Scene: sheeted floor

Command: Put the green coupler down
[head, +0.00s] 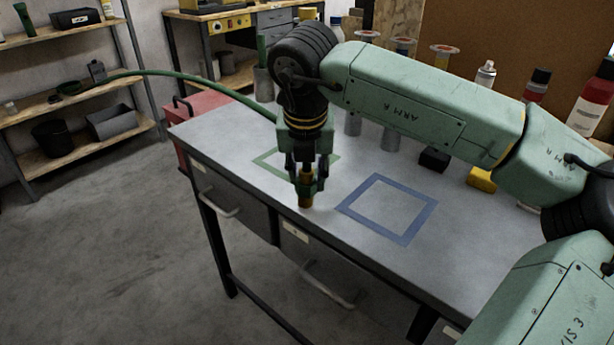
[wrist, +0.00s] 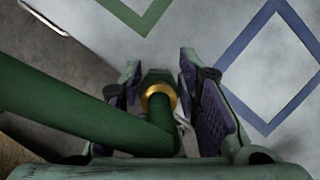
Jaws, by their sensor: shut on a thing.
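My gripper (head: 307,182) is shut on the green coupler (wrist: 158,78), which has a brass ring and a green hose bending away from it. The wrist view shows the coupler between the two dark jaw pads of my gripper (wrist: 160,92). In the head view its brass end (head: 306,197) points down at the bench top near the front edge. I cannot tell whether it touches the bench. The green outlined square (head: 268,160) is behind and left of it, partly hidden by my gripper. The blue outlined square (head: 413,236) is to its right.
The green hose (head: 185,76) arcs from the left shelf (head: 50,98) to my gripper. Grey cylinders (head: 391,135), a black block (head: 434,159) and a yellow block (head: 482,179) stand along the bench's back. The inside of the blue square is clear.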

